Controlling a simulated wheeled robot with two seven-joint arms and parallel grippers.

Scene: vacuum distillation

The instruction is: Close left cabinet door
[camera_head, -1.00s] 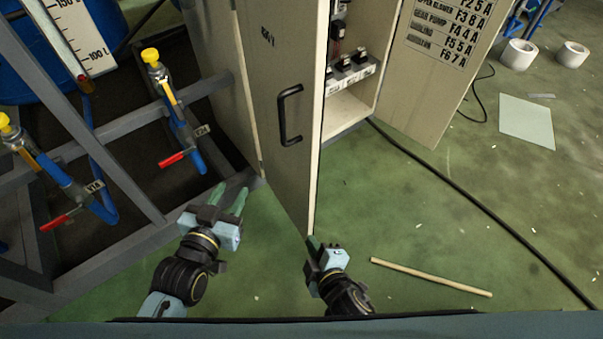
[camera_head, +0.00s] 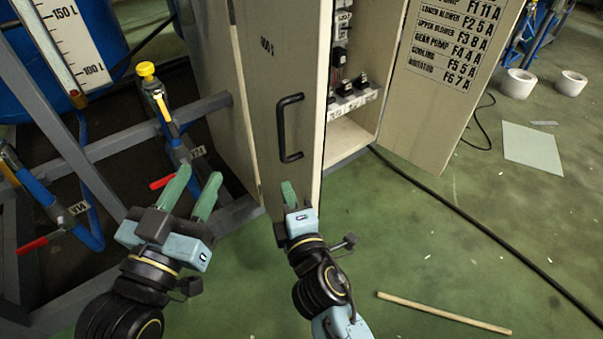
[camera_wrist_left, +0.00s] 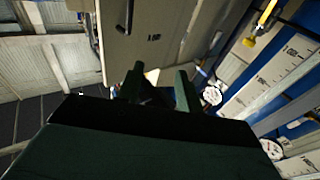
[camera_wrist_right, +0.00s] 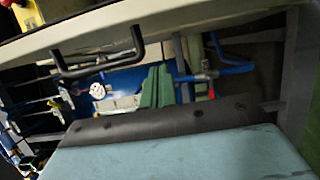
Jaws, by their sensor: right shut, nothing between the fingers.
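The left cabinet door (camera_head: 265,110) stands open in the head view, with its black handle (camera_head: 289,128) on the face turned to me. The handle also shows in the right wrist view (camera_wrist_right: 97,62). My left gripper (camera_head: 190,194) is left of the door, with its green fingers apart and nothing between them. My right gripper (camera_head: 288,192) is shut and empty, close to the lower part of the door below the handle; I cannot tell whether it touches the door. The left wrist view shows the door's face (camera_wrist_left: 150,25) beyond the fingers.
The right cabinet door (camera_head: 445,85) with a printed label also stands open. A grey frame with valves (camera_head: 165,110) stands on the left. A black cable (camera_head: 470,220) and a wooden stick (camera_head: 443,313) lie on the green floor.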

